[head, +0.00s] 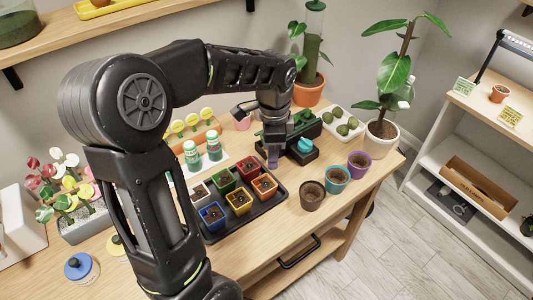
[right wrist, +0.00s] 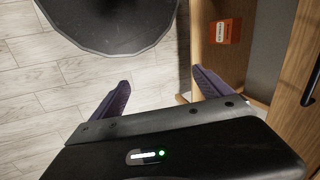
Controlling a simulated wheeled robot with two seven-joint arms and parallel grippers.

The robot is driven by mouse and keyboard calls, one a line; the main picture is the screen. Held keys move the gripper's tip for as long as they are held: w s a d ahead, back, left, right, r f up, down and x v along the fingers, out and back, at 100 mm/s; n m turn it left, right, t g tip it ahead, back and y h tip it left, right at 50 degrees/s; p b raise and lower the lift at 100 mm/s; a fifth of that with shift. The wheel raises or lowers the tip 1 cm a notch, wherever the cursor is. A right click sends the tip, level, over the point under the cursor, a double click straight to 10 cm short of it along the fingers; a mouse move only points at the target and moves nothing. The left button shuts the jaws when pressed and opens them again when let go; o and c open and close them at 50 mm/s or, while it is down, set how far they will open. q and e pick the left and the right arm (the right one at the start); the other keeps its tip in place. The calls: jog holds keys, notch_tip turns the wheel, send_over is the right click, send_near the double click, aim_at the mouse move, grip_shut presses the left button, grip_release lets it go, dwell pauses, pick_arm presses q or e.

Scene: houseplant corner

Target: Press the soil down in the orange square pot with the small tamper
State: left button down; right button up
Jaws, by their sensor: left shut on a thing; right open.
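The orange square pot (head: 265,194) stands at the right front of the black tray (head: 243,223) with dark soil in it. My left gripper (head: 273,158) is above and behind that pot, close to the dark tool holder. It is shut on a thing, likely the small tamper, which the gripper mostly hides. My right gripper (right wrist: 162,92) is open and empty in the right wrist view, over the floor beside wooden furniture; it does not show in the head view.
Several other square pots, including a yellow one (head: 239,207), share the tray. A dark holder (head: 302,156) stands behind it. Brown (head: 312,200), teal (head: 336,186) and purple (head: 358,170) round pots stand to the right.

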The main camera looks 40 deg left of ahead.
jog(key=shift+o, duration=0.9)
jog(key=shift+r, duration=0.1)
pick_arm(q)
jog(key=shift+s+a+r+n, duration=0.15)
jog(key=shift+s+n, duration=0.45)
jog(key=shift+s, duration=0.35)
notch_tip(320, 180, down, 6)
jog(key=b, duration=0.4)
jog(key=shift+b, duration=0.4)
pick_arm(e)
jog(key=f, duration=0.4)
jog(key=shift+w+a+f, duration=0.15)
jog(key=shift+w+f, duration=0.05)
jog(key=shift+w, duration=0.05)
pick_arm(q)
jog(key=shift+f+b, duration=0.4)
jog(key=shift+f, duration=0.25)
pick_arm(e)
jog(key=shift+f, duration=0.35)
pick_arm(q)
notch_tip(320, 180, up, 7)
jog(key=p, duration=0.5)
jog(key=shift+p, duration=0.35)
pick_arm(e)
notch_tip(320, 180, up, 6)
jog(key=shift+f, duration=0.2)
